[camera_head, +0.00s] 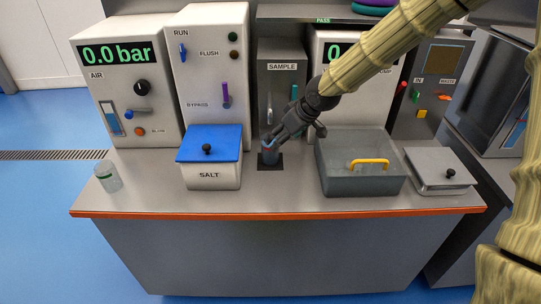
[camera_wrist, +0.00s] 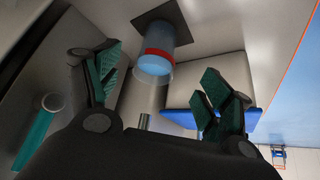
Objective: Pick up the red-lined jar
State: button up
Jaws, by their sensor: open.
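The red-lined jar (camera_head: 270,157) stands upright on a dark square on the counter, below the SAMPLE panel (camera_head: 283,82). In the wrist view the jar (camera_wrist: 157,67) is clear, with a red band and what looks like blue liquid in it. It shows ahead of and between my spread fingers. My gripper (camera_head: 284,134) is open and empty, just above and beside the jar in the head view. In the wrist view my gripper (camera_wrist: 163,65) has a visible gap between its fingers, and I cannot tell any contact with the jar.
A green-lined jar (camera_head: 108,178) stands at the counter's left end. The SALT box (camera_head: 212,178) with its blue lid (camera_head: 208,139) is left of the red-lined jar. A grey tub (camera_head: 345,182) with a yellow handle (camera_head: 369,162) and a grey lid (camera_head: 435,163) are right.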

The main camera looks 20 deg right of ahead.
aim_at(270, 151)
jog(key=x, duration=0.5)
jog(key=shift+d+f, duration=0.25)
jog(key=shift+f, duration=0.05)
jog(key=shift+x, duration=3.1)
jog(key=c, duration=1.2)
jog(key=shift+r+p, duration=0.2)
jog(key=shift+p, duration=0.15)
